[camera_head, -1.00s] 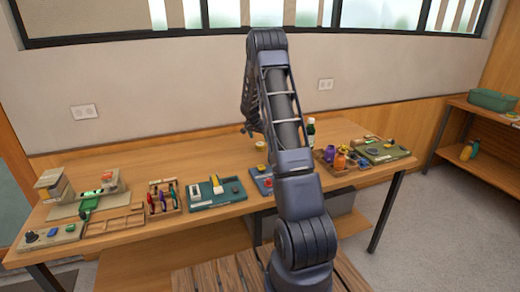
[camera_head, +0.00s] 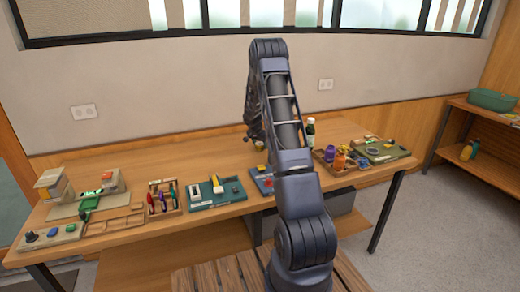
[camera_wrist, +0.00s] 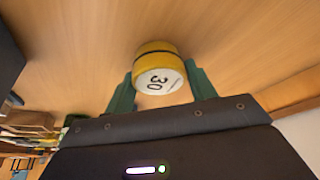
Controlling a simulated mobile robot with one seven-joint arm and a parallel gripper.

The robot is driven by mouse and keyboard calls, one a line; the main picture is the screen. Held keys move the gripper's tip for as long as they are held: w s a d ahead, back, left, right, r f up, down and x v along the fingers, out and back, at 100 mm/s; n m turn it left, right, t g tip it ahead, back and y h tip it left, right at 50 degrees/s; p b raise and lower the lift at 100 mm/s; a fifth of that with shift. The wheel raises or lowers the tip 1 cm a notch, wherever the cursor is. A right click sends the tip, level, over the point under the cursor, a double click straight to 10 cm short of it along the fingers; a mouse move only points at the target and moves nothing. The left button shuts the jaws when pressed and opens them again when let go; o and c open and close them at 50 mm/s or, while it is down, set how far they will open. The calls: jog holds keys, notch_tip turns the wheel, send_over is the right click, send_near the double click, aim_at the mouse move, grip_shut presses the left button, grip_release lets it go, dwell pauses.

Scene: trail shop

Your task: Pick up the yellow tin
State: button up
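The yellow tin (camera_wrist: 158,68) is a short round tin with a dark band and a white face marked "30". In the wrist view it stands on the wooden table, between the green fingertips of my gripper (camera_wrist: 160,82). The fingers are spread on either side of it, and I cannot tell whether they touch it. In the head view the tin (camera_head: 259,146) is small and partly hidden beside my arm, toward the back of the table. My gripper is mostly hidden behind my arm there.
The wooden table (camera_head: 225,160) has clear space left of my arm. Along its front are a teal tray (camera_head: 215,194), a rack of coloured tools (camera_head: 163,199) and a scale-like device (camera_head: 88,200). A dark bottle (camera_head: 310,133) and small coloured containers (camera_head: 340,158) stand at the right.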

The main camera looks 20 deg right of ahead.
jog(key=shift+c, duration=0.9)
jog(key=shift+r, duration=0.1)
